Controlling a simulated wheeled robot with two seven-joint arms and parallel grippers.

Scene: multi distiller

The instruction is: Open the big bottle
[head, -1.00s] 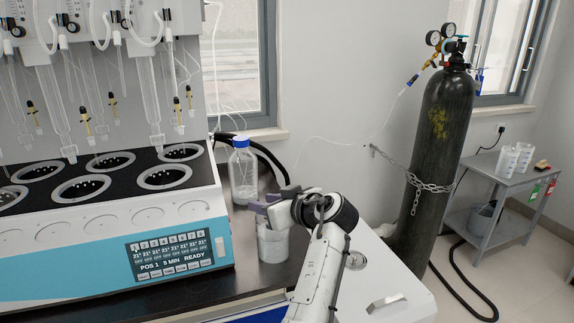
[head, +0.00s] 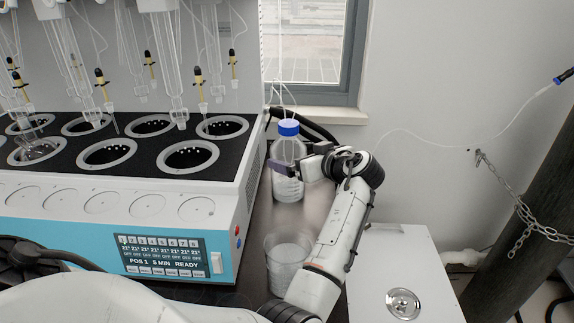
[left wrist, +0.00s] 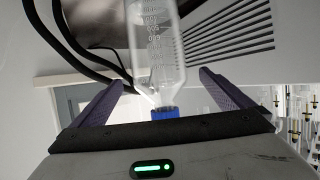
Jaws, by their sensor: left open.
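The big bottle (head: 287,186) is clear glass with a blue cap (head: 288,128). It stands upright on the dark bench beside the heating unit. My left gripper (head: 288,160) is open at the bottle's upper body, below the cap, with its fingers partly hiding the glass. In the left wrist view the bottle (left wrist: 155,45) appears upside down, with its blue cap (left wrist: 165,113) between the two spread purple fingers (left wrist: 160,95). Gaps show on both sides, so the fingers are not closed on it. My right gripper is not in view.
A beaker (head: 288,260) stands in front of the bottle, close to my left arm. The multi-position distiller (head: 120,225) with hanging glassware fills the left. A white cabinet (head: 400,255) is on the right, with a chained dark gas cylinder (head: 525,235) beyond. Black hoses run behind the bottle.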

